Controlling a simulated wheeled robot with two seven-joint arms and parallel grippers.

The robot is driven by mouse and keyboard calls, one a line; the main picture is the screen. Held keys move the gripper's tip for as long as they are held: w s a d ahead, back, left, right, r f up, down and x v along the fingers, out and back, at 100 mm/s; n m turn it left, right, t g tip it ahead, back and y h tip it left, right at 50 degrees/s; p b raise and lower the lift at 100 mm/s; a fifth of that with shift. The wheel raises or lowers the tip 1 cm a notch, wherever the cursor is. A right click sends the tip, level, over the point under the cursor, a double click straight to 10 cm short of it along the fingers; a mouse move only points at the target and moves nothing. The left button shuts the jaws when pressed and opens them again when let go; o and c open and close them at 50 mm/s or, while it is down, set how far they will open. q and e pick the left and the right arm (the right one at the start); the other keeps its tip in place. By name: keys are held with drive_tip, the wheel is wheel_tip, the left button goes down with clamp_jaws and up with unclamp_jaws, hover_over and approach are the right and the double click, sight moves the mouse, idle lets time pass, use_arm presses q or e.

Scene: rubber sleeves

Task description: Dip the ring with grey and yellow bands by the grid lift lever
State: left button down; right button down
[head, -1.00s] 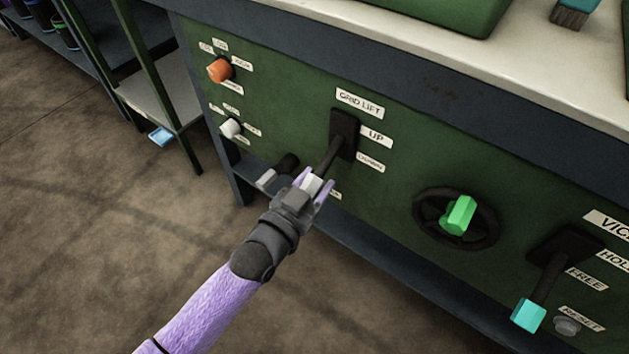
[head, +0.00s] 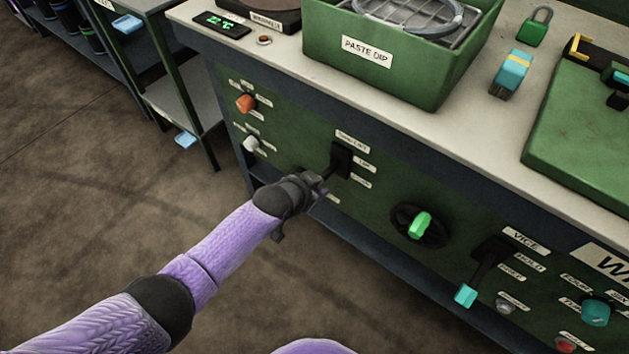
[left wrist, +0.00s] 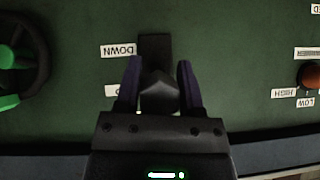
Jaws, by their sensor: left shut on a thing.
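The grid lift lever (head: 341,161) is on the green front panel, its dark arm reaching out toward my left gripper (head: 320,183). My left gripper is shut on the lever's end; in the left wrist view the dark lever end (left wrist: 160,92) sits between the two purple fingers. In the head view the gripper hides the lever's end. A grey ring (head: 462,14) lies on the wire grid (head: 470,38) in the green paste dip tank (head: 400,78), cut by the top edge. I cannot make out yellow bands on it. My right gripper is not in view.
Right of the lever are a black handwheel with a green grip (head: 420,226) and the vice lever with a cyan end (head: 466,295). Orange (head: 245,103) and white (head: 251,144) knobs are left of it. A brush (head: 511,73) and padlock (head: 535,27) stand on the worktop.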

use_arm(q)
drive_tip(key=shift+w+d+r+g+y+p, duration=0.1)
drive_tip(key=shift+w+r+g+y+p, duration=0.1)
drive_tip(key=shift+r+g+y+p, duration=0.8)
drive_tip(key=shift+r, duration=0.25)
drive_tip(key=shift+d+r+g, duration=0.1)
drive_tip(key=shift+g, duration=0.3)
drive_tip(key=shift+w, duration=0.1)
drive_tip(key=shift+c, duration=1.8)
unclamp_jaws()
drive_tip(key=shift+o, duration=0.7)
drive_tip(key=shift+r, duration=0.1)
